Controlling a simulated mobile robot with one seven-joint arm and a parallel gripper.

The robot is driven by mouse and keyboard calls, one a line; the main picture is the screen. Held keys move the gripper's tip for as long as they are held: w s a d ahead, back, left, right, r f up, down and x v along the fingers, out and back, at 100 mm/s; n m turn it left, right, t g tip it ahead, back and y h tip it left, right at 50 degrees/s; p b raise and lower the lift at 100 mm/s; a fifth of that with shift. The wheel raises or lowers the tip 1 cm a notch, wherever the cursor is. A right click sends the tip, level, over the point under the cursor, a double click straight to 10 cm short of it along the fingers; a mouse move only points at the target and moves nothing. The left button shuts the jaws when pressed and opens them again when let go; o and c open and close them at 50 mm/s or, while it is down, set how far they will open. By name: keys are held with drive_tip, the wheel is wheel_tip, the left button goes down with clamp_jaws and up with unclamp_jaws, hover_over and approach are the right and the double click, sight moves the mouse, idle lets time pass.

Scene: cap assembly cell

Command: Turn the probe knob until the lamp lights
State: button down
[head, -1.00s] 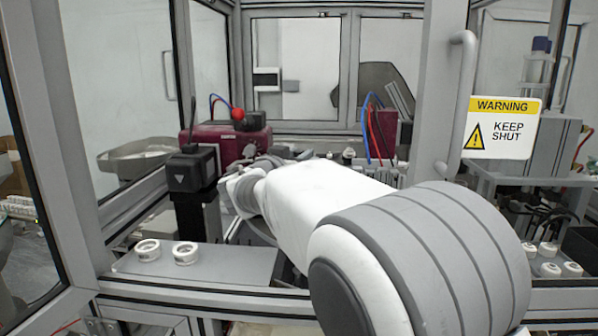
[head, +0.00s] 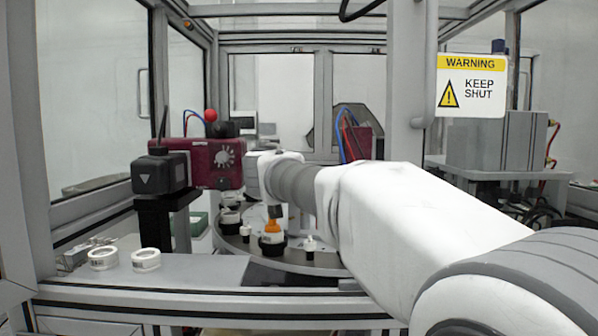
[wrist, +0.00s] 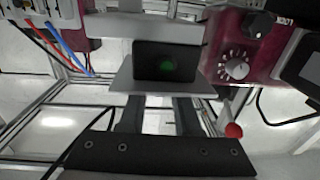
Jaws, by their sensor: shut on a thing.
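My gripper (wrist: 160,58) shows in the wrist view with its two grey jaw plates above and below a black block (wrist: 186,66). It is shut on this block, whose facing side has a dim green round spot; I cannot tell if that is a lit lamp. A maroon box (head: 204,172) stands to the left of my gripper in the head view. It carries a pale dial (head: 225,157), which also shows in the wrist view (wrist: 237,68) beside a black knob (wrist: 262,24). My gripper is apart from both. I cannot tell which one is the probe knob.
A black box (head: 160,175) on a post stands left of the maroon box. A round turntable (head: 290,260) bears an orange-topped part (head: 272,231) below my wrist. Two white rings (head: 146,259) lie on the front ledge. A warning sign (head: 470,86) and frame post are at right.

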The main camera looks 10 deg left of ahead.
drive_tip(key=shift+f+n+g+y+b, duration=0.1)
drive_tip(key=shift+n+g+y+b, duration=0.5)
drive_tip(key=shift+y, duration=0.6)
drive_tip(key=shift+n+y, duration=0.7)
drive_tip(key=c, duration=0.6)
unclamp_jaws()
drive_tip(key=b+v, duration=0.3)
drive_tip(key=v, duration=1.4)
drive_tip(key=shift+s+d+r, duration=0.2)
drive_tip(key=shift+r, duration=0.15)
